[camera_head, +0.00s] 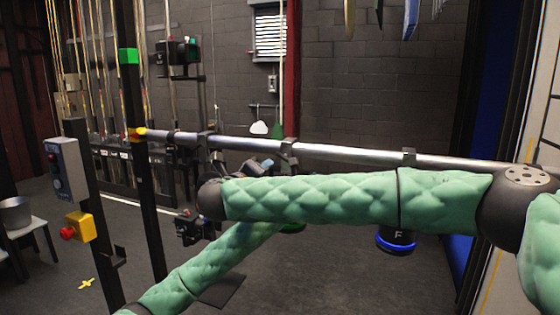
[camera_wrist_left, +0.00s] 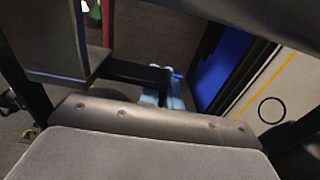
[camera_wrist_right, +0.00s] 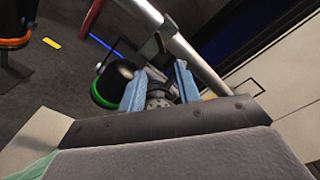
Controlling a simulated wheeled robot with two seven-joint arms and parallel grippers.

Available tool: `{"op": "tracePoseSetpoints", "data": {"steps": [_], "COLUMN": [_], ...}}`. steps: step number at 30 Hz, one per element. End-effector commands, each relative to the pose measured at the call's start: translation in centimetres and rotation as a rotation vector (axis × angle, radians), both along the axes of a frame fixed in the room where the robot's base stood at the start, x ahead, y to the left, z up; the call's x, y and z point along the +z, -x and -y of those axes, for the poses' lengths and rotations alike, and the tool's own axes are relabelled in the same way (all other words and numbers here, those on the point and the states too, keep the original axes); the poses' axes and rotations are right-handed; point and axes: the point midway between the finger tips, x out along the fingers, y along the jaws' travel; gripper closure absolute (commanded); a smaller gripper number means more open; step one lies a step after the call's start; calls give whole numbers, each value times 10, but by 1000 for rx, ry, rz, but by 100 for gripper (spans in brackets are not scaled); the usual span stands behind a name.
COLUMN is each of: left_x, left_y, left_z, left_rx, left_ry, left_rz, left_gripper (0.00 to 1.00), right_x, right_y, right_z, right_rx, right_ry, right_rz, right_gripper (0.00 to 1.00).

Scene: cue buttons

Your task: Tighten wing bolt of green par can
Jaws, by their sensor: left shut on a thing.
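In the right wrist view, the green-ringed can (camera_wrist_right: 115,82) is beside my right gripper (camera_wrist_right: 160,88), whose blue fingers stand apart around a grey ribbed part. My left gripper (camera_head: 265,164) is just under the pipe near the can's clamp. In the left wrist view its fingers (camera_wrist_left: 164,88) are close together on a small dark part at the end of a dark bar, apparently the wing bolt; its shape is hidden.
The silver pipe (camera_head: 340,153) crosses the view. A blue-ringed can (camera_head: 396,241) hangs to the right, and a black fixture (camera_head: 194,229) hangs to the left. A yellow box with a red button (camera_head: 79,227) stands at left. My padded arms crowd the middle.

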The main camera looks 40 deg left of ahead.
Motion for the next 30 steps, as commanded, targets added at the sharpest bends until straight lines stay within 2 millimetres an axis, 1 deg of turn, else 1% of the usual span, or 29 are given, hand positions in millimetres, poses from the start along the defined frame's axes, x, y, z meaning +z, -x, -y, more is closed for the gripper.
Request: {"op": "tracePoseSetpoints", "data": {"steps": [5, 8, 11, 24, 30], "left_x": [-1, -1, -1, -1, -1], "left_y": [0, 0, 0, 0, 0], "left_z": [0, 0, 0, 0, 0], "left_rx": [-1, -1, -1, 0, 0], "left_ry": [0, 0, 0, 0, 0], "left_rz": [-2, -2, -2, -2, -2], "left_gripper": [100, 100, 100, 100, 100], "right_x": [0, 0, 0, 0, 0], "right_y": [-1, -7, -19, -91, -111], "right_z": [0, -1, -4, -18, -23], "right_rx": [0, -1, -2, -2, 0], "right_ry": [67, 76, 76, 73, 73], "right_rz": [13, 15, 15, 14, 15], "right_gripper": [67, 67, 67, 67, 67]}}
